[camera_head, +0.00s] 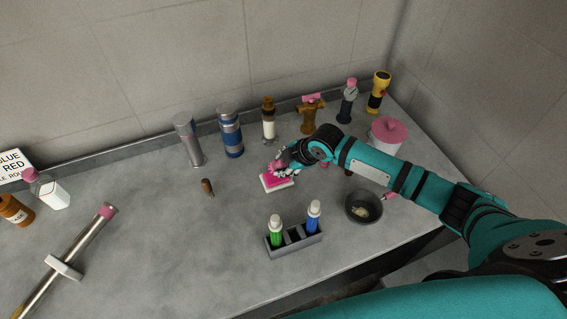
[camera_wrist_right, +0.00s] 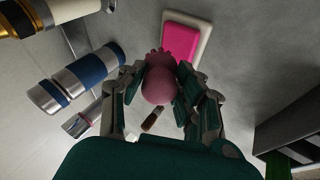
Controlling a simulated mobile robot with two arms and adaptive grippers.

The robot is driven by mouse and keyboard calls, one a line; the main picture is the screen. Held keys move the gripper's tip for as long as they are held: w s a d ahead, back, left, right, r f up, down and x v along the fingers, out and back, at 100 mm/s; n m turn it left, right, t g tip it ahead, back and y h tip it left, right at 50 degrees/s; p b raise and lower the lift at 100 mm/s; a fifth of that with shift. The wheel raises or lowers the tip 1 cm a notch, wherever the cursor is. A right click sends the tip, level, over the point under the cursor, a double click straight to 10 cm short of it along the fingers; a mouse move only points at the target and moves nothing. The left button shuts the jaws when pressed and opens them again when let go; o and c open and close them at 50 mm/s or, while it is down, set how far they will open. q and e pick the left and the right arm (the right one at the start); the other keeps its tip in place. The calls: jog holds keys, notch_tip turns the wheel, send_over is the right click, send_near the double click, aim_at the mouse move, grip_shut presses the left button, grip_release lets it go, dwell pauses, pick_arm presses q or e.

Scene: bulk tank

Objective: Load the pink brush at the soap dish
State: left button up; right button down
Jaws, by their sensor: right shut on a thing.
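The soap dish (camera_head: 283,187) is a pale tray with a bright pink block of soap (camera_head: 272,181) on it, in the middle of the counter. In the right wrist view the soap (camera_wrist_right: 180,38) and the dish's pale rim (camera_wrist_right: 205,38) are at the top. My right gripper (camera_head: 280,168) is at the dish's back edge, shut on the pink brush (camera_head: 276,165). In the right wrist view the brush (camera_wrist_right: 158,85) shows a dull pink rounded body between the fingers, its ragged end towards the soap. I cannot tell whether it touches the soap. My left gripper is not in view.
A grey caddy (camera_head: 295,243) with green and blue bottles stands in front of the dish. A small brown object (camera_head: 207,187) is left of it. A dark bowl (camera_head: 363,207) is to the right. Several flasks and fittings line the back wall.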

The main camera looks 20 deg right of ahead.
jog(key=shift+r+p, duration=1.9)
jog(key=shift+r, duration=0.35)
